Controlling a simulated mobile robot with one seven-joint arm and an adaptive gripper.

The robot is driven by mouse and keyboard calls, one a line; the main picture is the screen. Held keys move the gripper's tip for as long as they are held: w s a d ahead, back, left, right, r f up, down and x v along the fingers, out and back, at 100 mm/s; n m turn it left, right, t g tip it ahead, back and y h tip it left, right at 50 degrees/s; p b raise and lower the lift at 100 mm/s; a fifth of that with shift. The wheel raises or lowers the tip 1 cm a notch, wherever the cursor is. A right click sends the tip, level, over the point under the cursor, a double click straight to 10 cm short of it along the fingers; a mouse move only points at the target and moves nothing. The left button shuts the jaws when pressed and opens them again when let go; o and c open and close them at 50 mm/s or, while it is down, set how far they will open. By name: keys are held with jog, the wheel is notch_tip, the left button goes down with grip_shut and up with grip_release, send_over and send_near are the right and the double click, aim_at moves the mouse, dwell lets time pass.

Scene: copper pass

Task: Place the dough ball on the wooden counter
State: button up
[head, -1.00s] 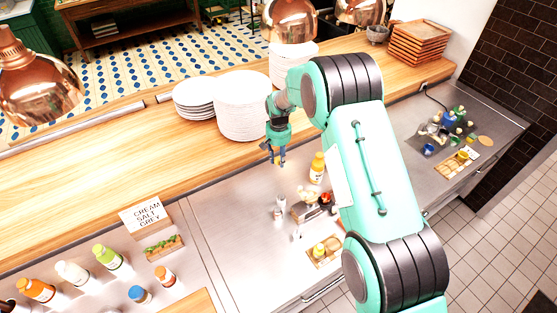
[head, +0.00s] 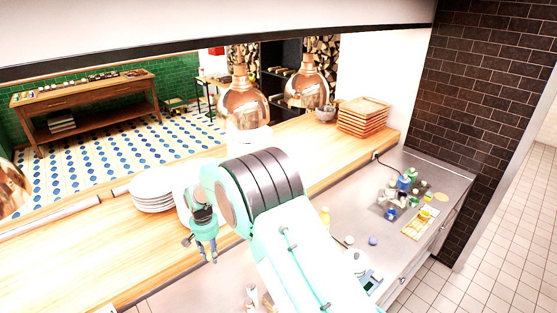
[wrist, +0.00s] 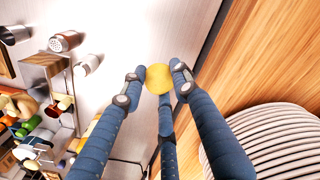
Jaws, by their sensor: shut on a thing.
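The dough ball (wrist: 158,78) is small, round and yellow. My gripper (wrist: 156,74) has blue fingers shut on it, with the ball at the fingertips in the wrist view. In the head view my gripper (head: 209,257) points down near the wooden counter's front edge, and I cannot make out the ball there. The wooden counter (head: 70,255) runs as a long pale strip from lower left to upper right. In the wrist view the counter (wrist: 265,45) lies to the right of the ball, past a dark edge, and the ball shows against the steel worktop (wrist: 125,35).
A plate stack (head: 153,203) stands on the counter, beyond my gripper; ribbed plate edges (wrist: 270,145) also fill the wrist view's lower right. Copper lamps (head: 243,103) hang above. Wooden trays (head: 364,117) stand at the far end. The counter's left part looks clear.

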jog(key=s+a+r+b, duration=0.1)
jog(key=s+a+r, duration=0.1)
jog(key=s+a, duration=0.6)
jog(key=shift+s+a+r, duration=0.2)
jog(key=shift+s+a, duration=0.15)
jog(key=p, duration=0.2)
send_over(168, 254)
jog(key=shift+f, duration=0.75)
dwell(0.5)
jog(key=shift+f, duration=1.7)
jog(key=shift+f, duration=0.2)
